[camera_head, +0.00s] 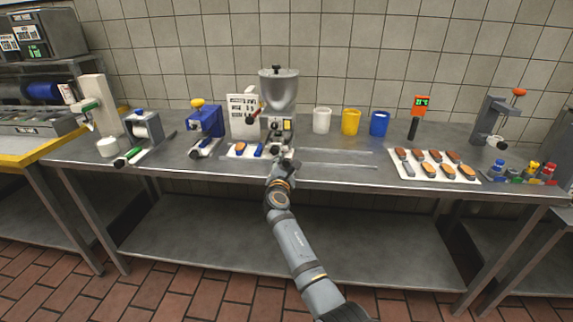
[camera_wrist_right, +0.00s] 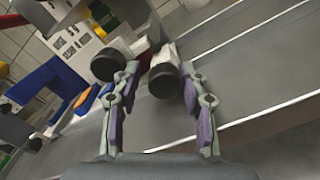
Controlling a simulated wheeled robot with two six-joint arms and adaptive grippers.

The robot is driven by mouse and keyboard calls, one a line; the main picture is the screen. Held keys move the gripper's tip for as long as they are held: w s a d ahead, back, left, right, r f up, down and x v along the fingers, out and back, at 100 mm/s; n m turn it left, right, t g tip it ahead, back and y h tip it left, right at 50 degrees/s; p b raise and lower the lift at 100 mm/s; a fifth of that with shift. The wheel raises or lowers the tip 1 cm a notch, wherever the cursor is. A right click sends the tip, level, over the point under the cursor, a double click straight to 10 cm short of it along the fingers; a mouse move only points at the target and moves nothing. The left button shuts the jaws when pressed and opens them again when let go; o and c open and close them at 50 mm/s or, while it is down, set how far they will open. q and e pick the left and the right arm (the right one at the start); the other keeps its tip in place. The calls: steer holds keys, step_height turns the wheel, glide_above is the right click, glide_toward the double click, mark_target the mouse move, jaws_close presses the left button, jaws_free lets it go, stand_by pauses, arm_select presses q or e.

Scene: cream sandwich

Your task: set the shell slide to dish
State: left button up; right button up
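The filling machine with a grey hopper (camera_head: 279,90) stands at the back middle of the steel table. My right gripper (camera_wrist_right: 158,70) is at its front, low near the table. In the right wrist view its two fingers are apart. A dark round knob (camera_wrist_right: 165,82) lies between them, nearer the right finger; whether they touch it I cannot tell. A second dark knob (camera_wrist_right: 107,65) is beside the left fingertip. I cannot tell which part is the shell slide or read its setting. My left gripper is not in view.
A white labelled panel (camera_head: 240,115) stands left of the machine. A white board (camera_head: 231,152) with brown and blue pieces lies at its front left. White (camera_head: 321,121), yellow (camera_head: 351,122) and blue (camera_head: 379,123) cups stand right. A tray of shells (camera_head: 420,177) is further right.

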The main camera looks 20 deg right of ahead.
steer(key=shift+s, duration=0.15)
steer(key=v, duration=0.7)
steer(key=shift+a, duration=0.15)
steer(key=shift+s, duration=0.1)
